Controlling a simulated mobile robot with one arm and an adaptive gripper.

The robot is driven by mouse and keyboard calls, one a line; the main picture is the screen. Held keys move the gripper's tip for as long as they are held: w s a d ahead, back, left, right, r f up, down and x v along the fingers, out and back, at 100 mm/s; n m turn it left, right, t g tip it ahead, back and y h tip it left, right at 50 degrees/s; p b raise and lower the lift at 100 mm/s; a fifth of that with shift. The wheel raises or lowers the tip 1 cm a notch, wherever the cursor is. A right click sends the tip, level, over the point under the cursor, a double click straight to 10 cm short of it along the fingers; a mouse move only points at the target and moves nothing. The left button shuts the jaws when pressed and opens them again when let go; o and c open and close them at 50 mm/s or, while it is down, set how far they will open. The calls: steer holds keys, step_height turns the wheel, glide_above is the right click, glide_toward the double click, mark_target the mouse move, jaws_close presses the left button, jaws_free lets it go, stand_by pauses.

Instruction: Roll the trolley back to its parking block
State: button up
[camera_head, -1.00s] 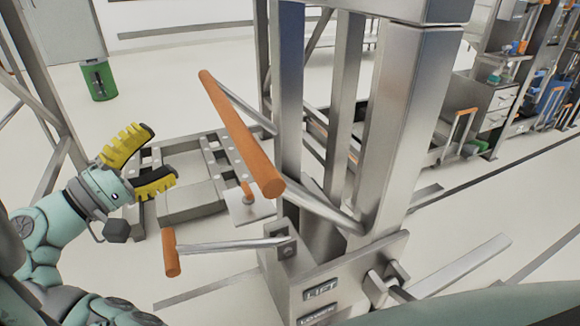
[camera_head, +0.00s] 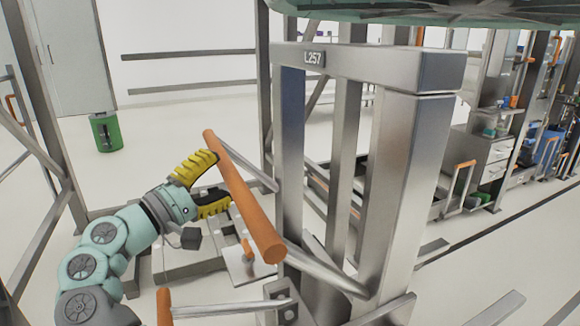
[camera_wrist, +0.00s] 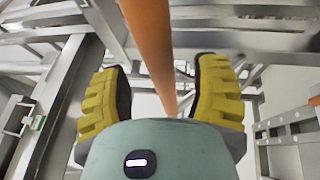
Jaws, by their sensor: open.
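A long orange handle bar (camera_head: 243,200) slants on metal arms in front of a tall steel frame (camera_head: 392,180) labelled L257, which appears to be the trolley. My gripper (camera_head: 220,180) is open, with yellow padded fingers, just left of the bar's upper half. In the wrist view the orange bar (camera_wrist: 150,45) runs lengthwise between the two spread fingers (camera_wrist: 160,88). The fingers do not close on it, and I cannot tell whether either touches it. I cannot make out a parking block for certain.
A smaller orange-ended lever (camera_head: 164,305) sits low in front. A low metal platform (camera_head: 170,262) lies behind my arm. A green bin (camera_head: 105,132) stands at the back left. Shelving and a drawer cabinet (camera_head: 480,157) line the right. Pale floor is open at the back left.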

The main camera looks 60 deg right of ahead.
steer(key=x, duration=0.4)
steer(key=shift+s+d, duration=0.15)
steer(key=shift+d, duration=0.05)
steer(key=shift+c, duration=0.2)
jaws_close()
steer(key=shift+d+r, duration=0.1)
stand_by(0.5)
